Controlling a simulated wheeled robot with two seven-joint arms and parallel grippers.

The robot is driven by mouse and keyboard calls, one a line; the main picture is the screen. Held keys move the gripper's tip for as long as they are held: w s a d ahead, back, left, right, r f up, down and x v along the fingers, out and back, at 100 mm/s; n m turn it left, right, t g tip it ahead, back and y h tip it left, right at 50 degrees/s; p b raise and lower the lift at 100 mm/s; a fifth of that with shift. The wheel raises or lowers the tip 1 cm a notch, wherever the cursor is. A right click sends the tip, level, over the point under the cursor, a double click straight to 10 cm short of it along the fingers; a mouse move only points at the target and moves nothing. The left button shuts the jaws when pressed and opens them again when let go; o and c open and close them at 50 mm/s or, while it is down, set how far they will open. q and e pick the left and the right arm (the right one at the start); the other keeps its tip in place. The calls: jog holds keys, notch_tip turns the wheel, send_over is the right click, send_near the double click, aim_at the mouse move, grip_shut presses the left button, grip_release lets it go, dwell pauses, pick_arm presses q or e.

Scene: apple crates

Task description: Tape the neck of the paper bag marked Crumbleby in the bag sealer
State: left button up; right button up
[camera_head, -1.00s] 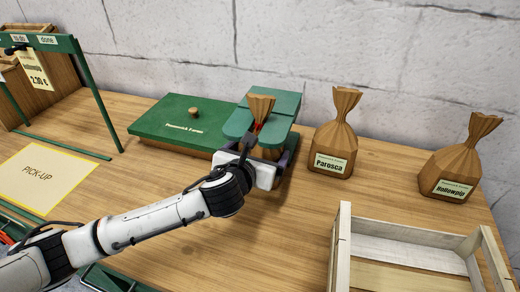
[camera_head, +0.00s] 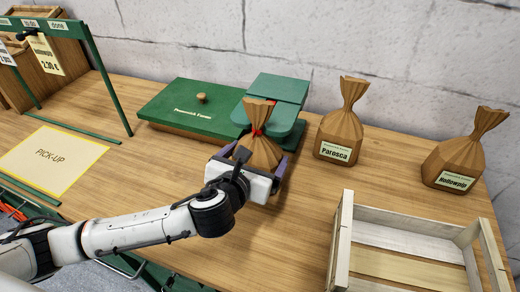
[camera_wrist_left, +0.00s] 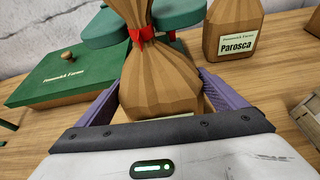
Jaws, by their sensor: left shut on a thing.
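A brown paper bag (camera_head: 264,152) stands upright between the fingers of my left gripper (camera_head: 258,165), which is shut on its body. Red tape is wrapped around its neck, seen clearly in the left wrist view (camera_wrist_left: 160,75). Its label is almost wholly hidden, so I cannot read the name. The green bag sealer (camera_head: 274,100) is just behind the bag; in the wrist view the bag's neck is in front of the sealer's two rounded green parts (camera_wrist_left: 108,30). I cannot tell whether the neck is fully clear of its slot. My right gripper is not in view.
Bags marked Parosca (camera_head: 339,135) and Hollowpip (camera_head: 460,160) stand to the right. A wooden crate (camera_head: 342,240) is at the front right. A green-lidded box (camera_head: 180,112) is left of the sealer. The yellow-edged PICK-UP mat (camera_head: 48,160) and a green rack (camera_head: 105,80) are at the left.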

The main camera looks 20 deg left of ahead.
pick_arm(q)
jog(key=shift+s+a+r, duration=0.1)
jog(key=shift+s+a, duration=0.05)
jog(key=shift+s, duration=3.8)
jog(key=shift+r, duration=2.5)
